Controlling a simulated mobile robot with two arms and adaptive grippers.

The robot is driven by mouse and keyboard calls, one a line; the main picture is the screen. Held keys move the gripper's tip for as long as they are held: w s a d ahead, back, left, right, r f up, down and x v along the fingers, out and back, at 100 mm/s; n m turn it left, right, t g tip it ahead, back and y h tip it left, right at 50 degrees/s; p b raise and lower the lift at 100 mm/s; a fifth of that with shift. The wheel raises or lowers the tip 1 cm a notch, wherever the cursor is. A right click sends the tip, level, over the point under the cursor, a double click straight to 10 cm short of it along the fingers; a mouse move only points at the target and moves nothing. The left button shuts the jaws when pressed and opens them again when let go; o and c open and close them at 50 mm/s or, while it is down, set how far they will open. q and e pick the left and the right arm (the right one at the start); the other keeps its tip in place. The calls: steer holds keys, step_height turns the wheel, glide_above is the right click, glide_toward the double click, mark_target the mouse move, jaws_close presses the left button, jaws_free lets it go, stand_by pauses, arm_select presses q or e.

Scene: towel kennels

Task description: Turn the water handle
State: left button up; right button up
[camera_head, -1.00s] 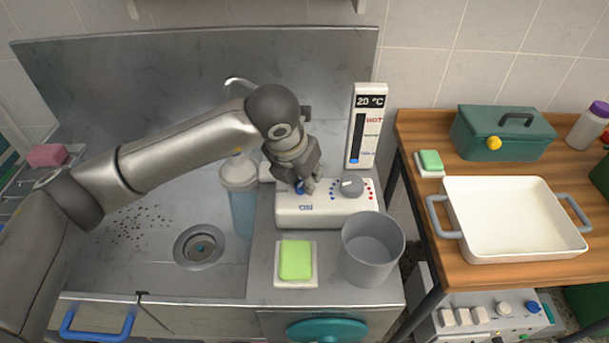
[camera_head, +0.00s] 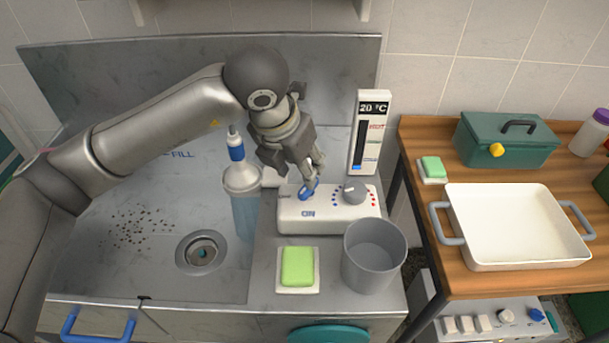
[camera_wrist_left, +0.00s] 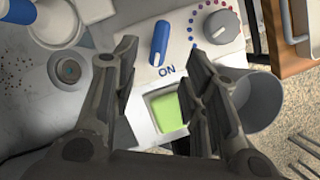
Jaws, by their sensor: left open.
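The blue water handle (camera_head: 309,188) is on the left part of a white control box (camera_head: 328,213). In the head view it is tilted, its upper end to the right. In the left wrist view the blue handle (camera_wrist_left: 160,43) stands nearly upright above the word ON. My left gripper (camera_head: 312,170) is just above and behind the handle, pointing down at it. In the wrist view my left gripper's fingers (camera_wrist_left: 160,50) are spread, with the handle showing in the gap between them. I cannot tell whether a fingertip touches it. My right gripper is not in view.
A grey dial (camera_head: 355,192) is right of the handle. A temperature panel (camera_head: 367,140) reads 20 °C. A grey bucket (camera_head: 373,275) and a green sponge (camera_head: 297,267) are in front of the box. A translucent bottle (camera_head: 243,200) stands left, beside the sink drain (camera_head: 202,253).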

arm_select(q)
steer(key=shift+v, duration=2.05)
